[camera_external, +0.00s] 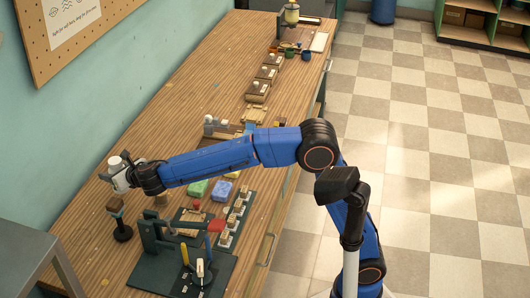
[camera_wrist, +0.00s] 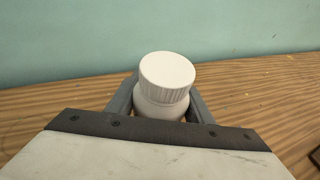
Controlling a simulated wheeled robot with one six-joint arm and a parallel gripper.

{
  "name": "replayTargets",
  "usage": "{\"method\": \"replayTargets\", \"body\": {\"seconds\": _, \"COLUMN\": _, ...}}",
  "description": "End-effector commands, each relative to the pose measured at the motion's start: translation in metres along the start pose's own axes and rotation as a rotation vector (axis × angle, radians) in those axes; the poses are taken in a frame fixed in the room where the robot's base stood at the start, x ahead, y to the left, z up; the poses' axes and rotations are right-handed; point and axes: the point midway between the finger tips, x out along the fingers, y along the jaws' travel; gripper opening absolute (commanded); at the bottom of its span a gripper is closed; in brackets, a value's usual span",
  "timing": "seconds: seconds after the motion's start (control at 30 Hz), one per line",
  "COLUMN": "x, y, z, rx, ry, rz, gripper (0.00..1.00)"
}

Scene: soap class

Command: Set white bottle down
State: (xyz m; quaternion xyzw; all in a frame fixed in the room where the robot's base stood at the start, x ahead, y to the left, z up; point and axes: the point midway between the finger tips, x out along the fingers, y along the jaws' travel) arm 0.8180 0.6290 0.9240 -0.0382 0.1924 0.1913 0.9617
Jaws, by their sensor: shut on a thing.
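The white bottle (camera_wrist: 166,80) with a ribbed round cap stands between the two grey fingers of my gripper (camera_wrist: 160,104) in the wrist view. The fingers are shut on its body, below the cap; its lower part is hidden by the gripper. In the external view my gripper (camera_external: 121,172) is at the left end of the blue arm, over the wall side of the wooden table (camera_external: 150,122). The bottle's white cap (camera_external: 115,162) shows there, roughly upright. I cannot tell whether its base touches the table.
A green press-like fixture (camera_external: 155,240) stands near the front. Green and blue soap bars (camera_external: 221,190) lie under the arm. Bare table lies beyond the gripper, along the wall.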

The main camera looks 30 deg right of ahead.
Motion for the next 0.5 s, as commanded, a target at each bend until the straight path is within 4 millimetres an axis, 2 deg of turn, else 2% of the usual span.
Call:
{"method": "replayTargets", "body": {"seconds": 0.33, "x": 0.013, "y": 0.0, "z": -0.032, "rx": -0.002, "ry": 0.0, "rz": 0.001, "gripper": 0.12}}
{"method": "replayTargets", "body": {"seconds": 0.5, "x": 0.015, "y": 0.0, "z": -0.037, "rx": 0.0, "ry": -0.002, "rz": 0.001, "gripper": 0.12}}
